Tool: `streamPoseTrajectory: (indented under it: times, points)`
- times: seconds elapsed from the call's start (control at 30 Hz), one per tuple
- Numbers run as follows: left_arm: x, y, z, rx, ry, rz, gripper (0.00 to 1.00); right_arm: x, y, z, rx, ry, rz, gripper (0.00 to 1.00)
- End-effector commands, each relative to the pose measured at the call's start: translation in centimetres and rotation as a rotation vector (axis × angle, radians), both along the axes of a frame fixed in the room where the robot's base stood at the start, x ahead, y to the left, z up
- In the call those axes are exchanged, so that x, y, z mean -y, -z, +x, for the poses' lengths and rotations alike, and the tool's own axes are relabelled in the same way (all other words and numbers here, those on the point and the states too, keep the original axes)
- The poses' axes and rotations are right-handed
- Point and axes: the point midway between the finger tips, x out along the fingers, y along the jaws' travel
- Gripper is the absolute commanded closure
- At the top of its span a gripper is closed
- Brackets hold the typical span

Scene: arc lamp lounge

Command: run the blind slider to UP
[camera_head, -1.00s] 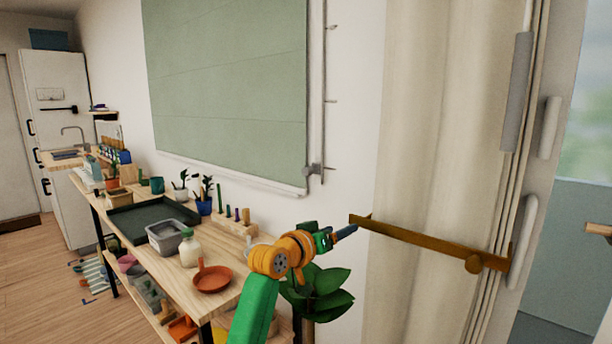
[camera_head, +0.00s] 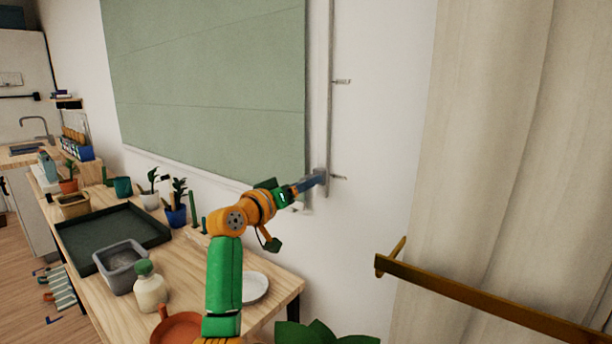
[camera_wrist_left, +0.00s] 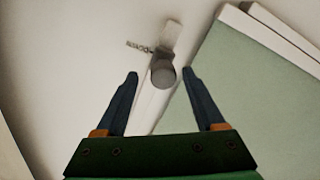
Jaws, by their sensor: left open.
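The green blind (camera_head: 205,80) hangs on the wall, and its edge shows in the left wrist view (camera_wrist_left: 255,95). A thin vertical track (camera_head: 331,100) runs beside its right edge, with small marks. The grey slider (camera_head: 322,174) sits low on this track. In the left wrist view the slider's round knob (camera_wrist_left: 162,76) stands out from the track beside a small dark label, hard to read. My left gripper (camera_head: 314,182) is open at the slider. Its two fingertips (camera_wrist_left: 160,74) lie on either side of the knob, with gaps showing. My right gripper is out of view.
A wooden bench (camera_head: 203,277) stands below the blind with a dark tray (camera_head: 112,236), grey tub, bottle and potted plants. A brown bar (camera_head: 480,299) juts out in front of the curtain (camera_head: 510,140) at right. Bare wall lies right of the track.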

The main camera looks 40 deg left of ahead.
Motion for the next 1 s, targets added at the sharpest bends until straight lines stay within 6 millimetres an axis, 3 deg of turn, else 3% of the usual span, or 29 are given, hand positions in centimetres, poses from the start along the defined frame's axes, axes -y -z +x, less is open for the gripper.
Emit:
streamPoseTrajectory:
  times: [0.13,0.37,0.4,0.67,1.0]
  points:
    - [-0.2,-0.2,1.7,0.0,0.001,-0.002,0.29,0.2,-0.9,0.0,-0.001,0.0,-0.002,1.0]
    - [-0.3,0.0,2.0,0.001,0.0,0.002,0.29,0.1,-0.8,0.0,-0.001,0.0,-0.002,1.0]
    - [-0.3,0.0,2.0,0.001,0.0,0.002,0.32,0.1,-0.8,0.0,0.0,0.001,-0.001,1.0]
    - [-0.3,0.1,1.9,0.001,0.0,0.001,1.0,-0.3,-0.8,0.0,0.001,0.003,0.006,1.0]
    - [-0.3,0.1,1.9,-0.001,-0.001,0.001,1.0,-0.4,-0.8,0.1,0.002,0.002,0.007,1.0]
